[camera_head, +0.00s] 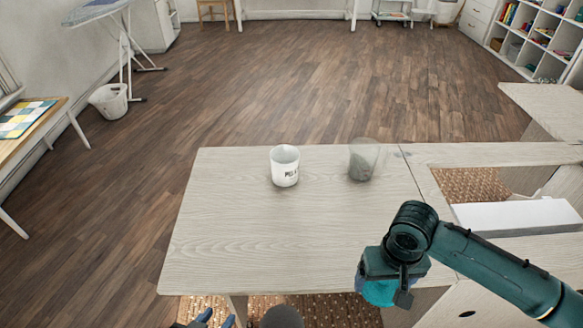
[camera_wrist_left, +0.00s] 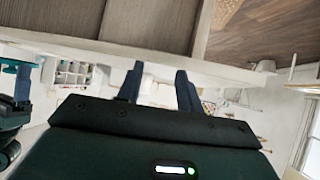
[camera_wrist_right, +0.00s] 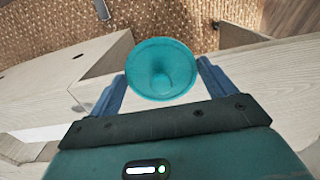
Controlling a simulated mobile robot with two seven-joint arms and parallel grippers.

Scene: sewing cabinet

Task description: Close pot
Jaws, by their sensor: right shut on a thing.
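A round teal lid-like piece (camera_wrist_right: 162,68) is between the fingers of my right gripper (camera_wrist_right: 163,85), which is shut on it. In the head view the teal piece (camera_head: 380,292) shows under the right gripper, by the table's front right. A white pot (camera_head: 285,168) with dark lettering stands upright and open on the table (camera_head: 240,225). A see-through pot (camera_head: 363,160) with greyish contents stands to its right. Which pot the teal piece belongs to cannot be told. My left gripper (camera_wrist_left: 158,85) is open and empty; its fingertips (camera_head: 214,318) show below the table's front edge.
A sewing cabinet top with a rectangular opening (camera_head: 475,186) and a white block (camera_head: 516,216) lies to the right. The front and left of the table are clear. A white basket (camera_head: 109,101) stands on the floor at left.

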